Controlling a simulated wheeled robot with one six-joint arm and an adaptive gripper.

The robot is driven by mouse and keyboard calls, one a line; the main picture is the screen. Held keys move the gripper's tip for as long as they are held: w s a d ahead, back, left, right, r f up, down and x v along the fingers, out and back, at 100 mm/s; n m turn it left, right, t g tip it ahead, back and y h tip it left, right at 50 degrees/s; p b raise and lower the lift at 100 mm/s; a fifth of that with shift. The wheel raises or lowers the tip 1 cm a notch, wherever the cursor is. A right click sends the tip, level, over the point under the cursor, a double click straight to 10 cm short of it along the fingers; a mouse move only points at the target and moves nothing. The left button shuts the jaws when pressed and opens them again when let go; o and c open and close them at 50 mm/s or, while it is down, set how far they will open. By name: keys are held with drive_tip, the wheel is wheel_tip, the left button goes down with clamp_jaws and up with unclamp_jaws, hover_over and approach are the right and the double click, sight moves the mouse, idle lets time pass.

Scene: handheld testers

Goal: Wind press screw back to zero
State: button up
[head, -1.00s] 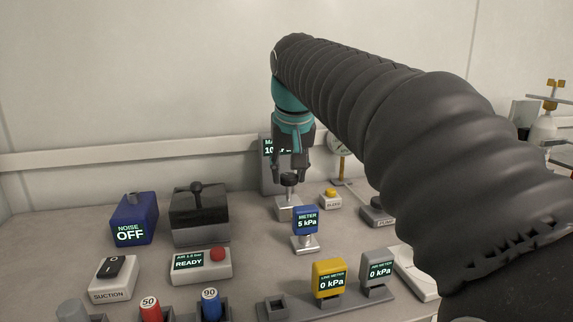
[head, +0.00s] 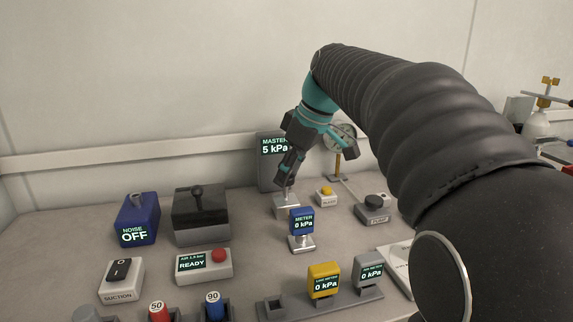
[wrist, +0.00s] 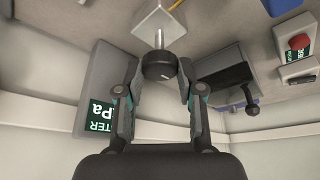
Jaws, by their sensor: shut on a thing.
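The press screw's dark round knob (wrist: 158,66) sits on a shiny shaft above a pale metal block (wrist: 158,22). The block also shows in the head view (head: 286,208). My gripper (head: 287,180) is tilted and reaches down to the knob. In the wrist view, its two fingers (wrist: 158,72) are on either side of the knob, shut on it. In the head view the fingers mostly hide the knob. The grey master display (head: 274,160) behind reads 5 kPa. The blue meter (head: 302,222) in front reads 0 kPa.
A yellow-button box (head: 326,195) and a pump box (head: 374,208) stand close on the right. A round gauge (head: 346,132) is behind my gripper. A dark lever box (head: 202,222) is to the left. Yellow (head: 323,278) and grey (head: 369,270) meters stand in front.

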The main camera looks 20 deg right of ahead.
drive_tip(key=n+p, duration=0.1)
drive_tip(key=n, duration=0.1)
drive_tip(key=n+g, duration=0.1)
drive_tip(key=n, duration=0.1)
drive_tip(key=shift+w+d+n+g+y+p, duration=0.1)
drive_tip(key=shift+w+n+g+y+p, duration=0.05)
drive_tip(key=shift+n+g+y+p, duration=0.2)
drive_tip(key=n, duration=0.1)
drive_tip(key=n+g, duration=0.1)
drive_tip(key=n, duration=0.1)
drive_tip(key=shift+w+f+n+p, duration=0.1)
drive_tip(key=shift+f+n+p, duration=0.05)
drive_tip(key=shift+n+p, duration=0.15)
drive_tip(key=n+g, duration=0.2)
drive_tip(key=n, duration=0.2)
drive_tip(key=shift+w+n, duration=0.1)
drive_tip(key=shift+n, duration=0.15)
drive_tip(key=shift+n+g+h, duration=0.45)
drive_tip(key=shift+n+g, duration=0.3)
drive_tip(key=shift+n, duration=1.45)
drive_tip(key=o, duration=1.1)
drive_tip(key=shift+w, duration=0.1)
drive_tip(key=shift+o, duration=0.2)
